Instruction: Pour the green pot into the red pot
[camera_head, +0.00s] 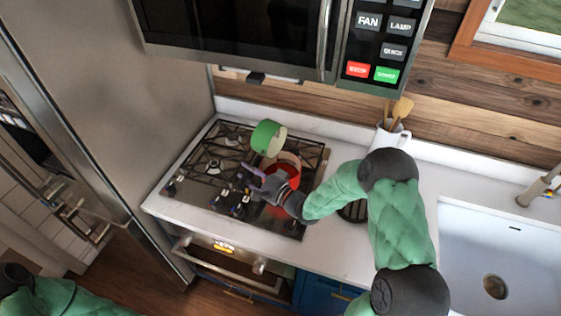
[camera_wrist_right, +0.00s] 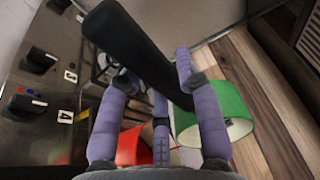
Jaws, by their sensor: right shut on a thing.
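The green pot (camera_head: 266,137) is in the air over the stove, beside and just above the red pot, and is strongly tilted with its pale inside facing right. In the right wrist view the green pot (camera_wrist_right: 228,112) shows at the right. Its black handle (camera_wrist_right: 125,40) runs between the purple fingers of my right gripper (camera_head: 258,184), which is shut on it. The red pot (camera_head: 291,161) stands on the stove, partly hidden by my gripper; it also shows in the wrist view (camera_wrist_right: 132,147). No flowing contents are visible. My left gripper is out of view.
The gas stove (camera_head: 197,172) has grates and front knobs. A microwave (camera_head: 240,30) hangs above. A white utensil jug (camera_head: 392,137) stands behind my right arm. The sink (camera_head: 490,255) is right, and the fridge (camera_head: 150,100) borders the stove's left.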

